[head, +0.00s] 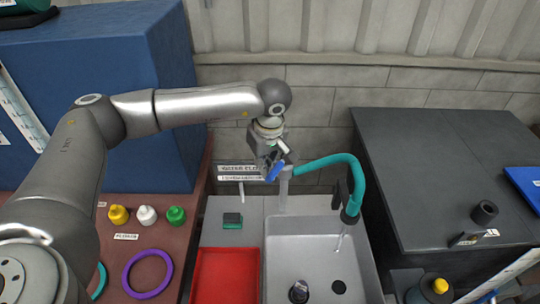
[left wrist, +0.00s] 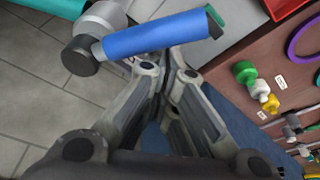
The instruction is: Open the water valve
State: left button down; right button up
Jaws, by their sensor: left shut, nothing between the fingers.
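The water valve has a blue lever handle (head: 275,171) on the grey faucet post (head: 284,190) behind the sink. A teal hose (head: 335,160) curves from the post to a dark nozzle over the sink basin (head: 300,235). My left gripper (head: 273,158) is right at the blue handle. In the left wrist view the blue handle (left wrist: 155,35) lies across, just beyond the shut, empty fingertips (left wrist: 167,72). I cannot tell whether they touch it. A thin pale streak (head: 340,237) shows below the nozzle; I cannot tell whether it is water. My right gripper is not in view.
A red tray (head: 225,278) and a green-and-black sponge (head: 232,220) are left of the basin. A brown bench with several coloured knobs and a purple ring (head: 148,273) lies farther left, below a blue cabinet (head: 80,80). A dark cabinet (head: 430,160) stands right of the sink.

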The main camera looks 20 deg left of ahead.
pick_arm(q)
notch_tip(320, 180, up, 7)
jog(key=p, duration=0.3)
dwell(1.8)
